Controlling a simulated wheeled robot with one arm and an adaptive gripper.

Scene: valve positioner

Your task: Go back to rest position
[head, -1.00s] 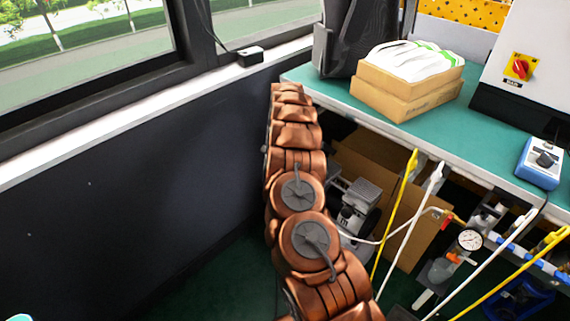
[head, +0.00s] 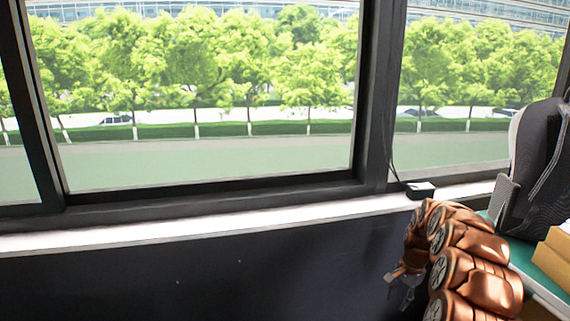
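My copper-coloured arm stands folded at the lower right of the head view, beside the dark wall under the window. What looks like my gripper (head: 405,283) shows small, grey and partly hidden at the arm's left side, in front of the dark wall. I cannot tell whether its fingers are open or shut. I see nothing held in it.
A green-topped bench (head: 535,268) lies just right of my arm, with a black backpack-like object (head: 535,165) and cardboard boxes (head: 553,258) on it. A small black box (head: 421,190) sits on the white window sill (head: 230,226). The left side is clear.

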